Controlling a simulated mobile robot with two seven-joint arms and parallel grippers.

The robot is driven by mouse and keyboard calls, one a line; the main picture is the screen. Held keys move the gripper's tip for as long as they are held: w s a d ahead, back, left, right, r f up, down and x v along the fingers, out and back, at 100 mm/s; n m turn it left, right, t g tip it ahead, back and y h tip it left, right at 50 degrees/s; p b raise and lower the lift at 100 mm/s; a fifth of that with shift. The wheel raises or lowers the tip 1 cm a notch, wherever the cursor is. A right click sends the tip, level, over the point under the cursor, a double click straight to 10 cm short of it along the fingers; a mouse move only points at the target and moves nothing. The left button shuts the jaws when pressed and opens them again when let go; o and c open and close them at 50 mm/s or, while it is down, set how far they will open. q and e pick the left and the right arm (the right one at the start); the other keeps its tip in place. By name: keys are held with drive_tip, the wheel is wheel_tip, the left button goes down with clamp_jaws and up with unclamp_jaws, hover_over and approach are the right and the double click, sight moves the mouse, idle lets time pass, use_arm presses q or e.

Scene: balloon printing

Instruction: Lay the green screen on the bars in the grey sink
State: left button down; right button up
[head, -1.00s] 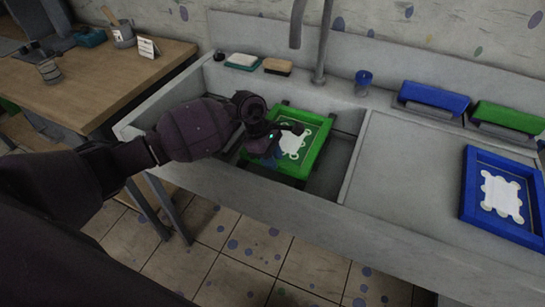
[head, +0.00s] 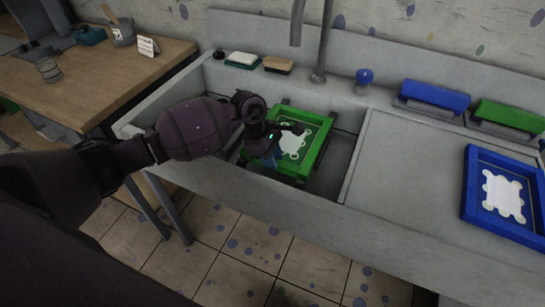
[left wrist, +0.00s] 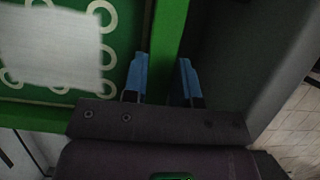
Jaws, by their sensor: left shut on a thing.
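The green screen (head: 316,146) is a green frame with a white patch inside, within the grey sink (head: 342,160). It looks roughly level. My left gripper (head: 268,158) is at its near-left side. In the left wrist view, the blue fingers (left wrist: 164,78) are on either side of the green screen's frame (left wrist: 169,35), shut on it. A dark bar end (head: 299,182) shows under the near edge of the screen. My right gripper is not in view.
A faucet (head: 322,50) rises behind the sink. Two sponges (head: 278,64) (head: 243,58) lie on the back ledge. A blue-framed screen (head: 478,200) lies on the drainboard at right. A wooden table (head: 95,85) stands at left. Much of the drainboard (head: 405,165) is clear.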

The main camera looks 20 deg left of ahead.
use_arm(q)
drive_tip(key=c, duration=0.8)
unclamp_jaws()
drive_tip(key=v, duration=1)
drive_tip(key=shift+a+r+p, duration=0.25)
drive_tip(key=shift+r+p, duration=0.1)
